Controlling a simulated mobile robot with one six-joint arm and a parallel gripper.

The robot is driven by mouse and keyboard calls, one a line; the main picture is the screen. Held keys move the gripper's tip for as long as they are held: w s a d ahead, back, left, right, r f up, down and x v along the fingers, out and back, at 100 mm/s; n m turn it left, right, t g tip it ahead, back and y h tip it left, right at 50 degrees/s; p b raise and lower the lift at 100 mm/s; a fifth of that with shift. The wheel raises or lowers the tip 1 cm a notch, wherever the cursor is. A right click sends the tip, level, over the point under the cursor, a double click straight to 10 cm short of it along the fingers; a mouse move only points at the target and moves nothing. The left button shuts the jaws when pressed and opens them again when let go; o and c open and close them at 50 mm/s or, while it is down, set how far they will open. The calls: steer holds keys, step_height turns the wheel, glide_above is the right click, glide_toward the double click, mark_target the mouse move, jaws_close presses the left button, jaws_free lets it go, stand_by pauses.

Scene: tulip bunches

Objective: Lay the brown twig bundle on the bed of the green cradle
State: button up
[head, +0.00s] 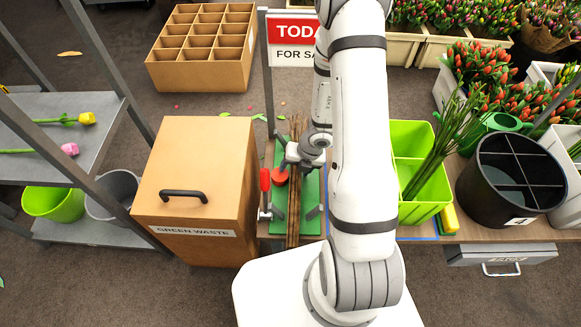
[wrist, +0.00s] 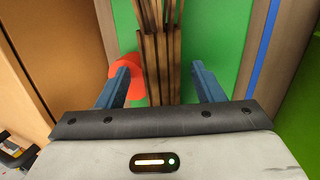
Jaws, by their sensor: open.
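The brown twig bundle (head: 293,222) is a long narrow bunch of dark sticks. It lies lengthwise over the green cradle (head: 311,192), along its left part in the head view. In the wrist view the bundle (wrist: 159,62) runs between the two fingers of my gripper (wrist: 161,70), with the cradle's green bed (wrist: 212,35) on the right. My gripper (head: 298,164) is low over the bundle and open, with a gap beside each finger. Whether the bundle rests fully on the bed cannot be told. My arm hides part of the cradle.
The brown green-waste box (head: 190,150) stands close on the left. A lime crate (head: 425,212) with green stems and a black divided bucket (head: 512,180) stand on the right.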

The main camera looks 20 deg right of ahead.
steer(key=p+v, duration=0.5)
steer(key=v, duration=0.3)
steer(key=shift+f, duration=0.1)
stand_by(0.6)
step_height(320, 180, up, 24)
steer(key=n+y+p, duration=0.2)
steer(key=n+p, duration=0.4)
steer(key=n, duration=1.2)
glide_above(292, 167)
steer(key=s+a, duration=0.2)
steer(key=a, duration=0.1)
steer(key=s+d+r+n+h+p, duration=0.1)
steer(key=s+r+n+h+p, duration=0.1)
steer(key=s+r+n, duration=0.4)
steer(key=s+d+r+n+h+p, duration=0.1)
steer(key=s+r+n+h+p, duration=0.2)
steer(key=r+n, duration=1.1)
steer(key=s+n+p, duration=0.1)
steer(key=s+p, duration=0.1)
steer(key=s, duration=0.1)
steer(key=shift+s+d+t, duration=0.3)
steer(key=shift+d+t, duration=0.05)
steer(key=shift+t, duration=0.05)
